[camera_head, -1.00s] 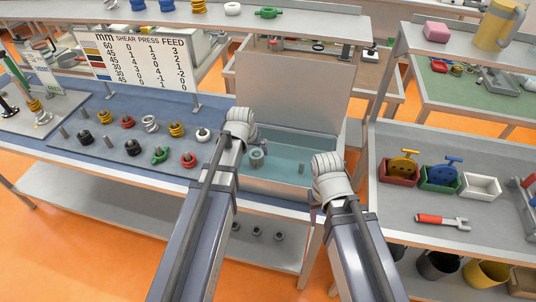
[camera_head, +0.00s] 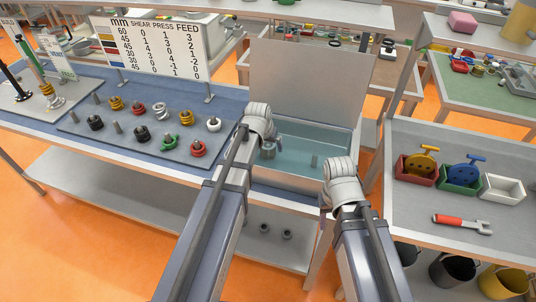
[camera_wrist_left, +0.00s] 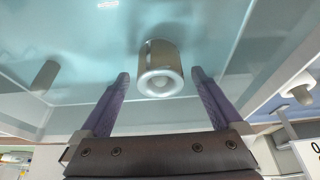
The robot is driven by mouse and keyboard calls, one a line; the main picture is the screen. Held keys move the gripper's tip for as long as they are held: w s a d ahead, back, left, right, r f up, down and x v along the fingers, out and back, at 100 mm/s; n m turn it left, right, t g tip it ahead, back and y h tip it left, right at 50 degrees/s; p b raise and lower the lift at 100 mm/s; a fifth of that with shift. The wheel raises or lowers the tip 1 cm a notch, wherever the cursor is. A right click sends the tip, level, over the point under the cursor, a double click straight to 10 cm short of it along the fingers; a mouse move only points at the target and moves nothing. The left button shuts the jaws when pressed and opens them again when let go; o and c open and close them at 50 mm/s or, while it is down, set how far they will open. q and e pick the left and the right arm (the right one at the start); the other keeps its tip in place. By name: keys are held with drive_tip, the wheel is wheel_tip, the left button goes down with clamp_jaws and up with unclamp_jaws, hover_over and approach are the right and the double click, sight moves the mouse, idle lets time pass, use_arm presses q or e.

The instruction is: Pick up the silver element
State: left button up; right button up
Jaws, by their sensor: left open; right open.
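A silver-grey cylinder (camera_head: 267,152) with a round hollow end stands in the teal-lined metal tub (camera_head: 297,186). In the left wrist view the cylinder (camera_wrist_left: 160,68) is ahead of my left gripper (camera_wrist_left: 160,74), centred between its two purple fingers. The fingers are apart and nothing shows gripped; I cannot tell how far the cylinder is beyond the tips. In the head view my left gripper (camera_head: 272,138) is over the tub's left part, mostly hidden by its wrist. A silver ringed element (camera_head: 159,110) sits on the peg board. My right gripper (camera_head: 324,203) is near the tub's right front corner, mostly hidden.
The peg board (camera_head: 120,143) at left holds several coloured elements. A side table at right carries small bins (camera_head: 459,190) and a red-handled tool (camera_head: 462,222).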

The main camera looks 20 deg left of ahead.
use_arm(q)
drive_tip(key=shift+b+x, duration=0.5)
drive_tip(key=shift+x, duration=0.6)
drive_tip(key=shift+r, duration=0.1)
drive_tip(key=shift+s, duration=0.1)
clamp_jaws()
